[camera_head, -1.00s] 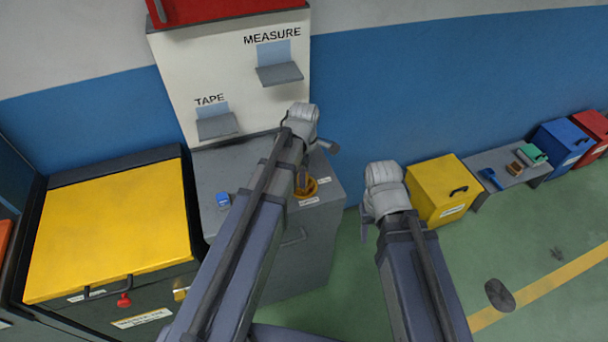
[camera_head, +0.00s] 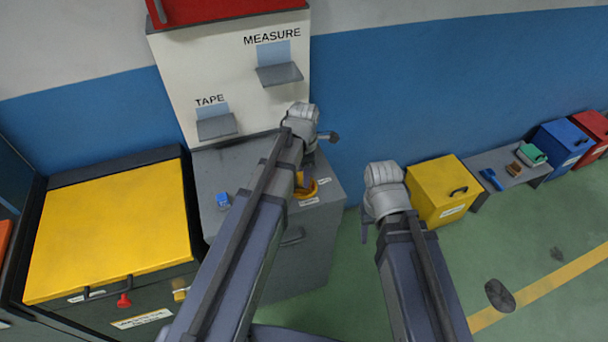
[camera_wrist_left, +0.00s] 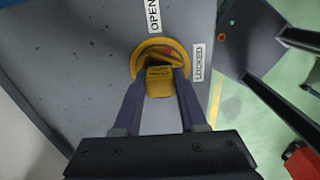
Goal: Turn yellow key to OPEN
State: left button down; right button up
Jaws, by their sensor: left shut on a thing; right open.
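The yellow key (camera_wrist_left: 160,80) sits in a round yellow dial (camera_wrist_left: 140,62) on top of a grey cabinet. My left gripper (camera_wrist_left: 160,92) is shut on the key, one finger on each side. In the wrist view the OPEN label (camera_wrist_left: 153,15) is above the dial and the LOCKED label (camera_wrist_left: 199,62) is to its right. A small reddish mark shows on the dial's upper right. In the head view my left arm partly hides the dial (camera_head: 312,189). My right gripper (camera_head: 364,225) is open and empty, to the right of the cabinet.
The grey cabinet (camera_head: 320,225) also carries a small blue object (camera_head: 223,199). A white panel (camera_head: 180,90) with TAPE and MEASURE shelves stands behind. A yellow-lidded chest (camera_head: 110,235) is at left, a yellow box (camera_head: 435,192) at right.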

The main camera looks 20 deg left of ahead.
pick_arm(q)
jog(key=shift+n, duration=0.3)
jog(key=shift+n, duration=1.7)
jog(key=shift+w+a+n, duration=0.1)
jog(key=shift+n, duration=0.6)
jog(key=shift+c, duration=1.9)
grip_release()
jog(key=shift+r, duration=0.1)
notch_tip(320, 180, up, 8)
jog(key=p, duration=0.8)
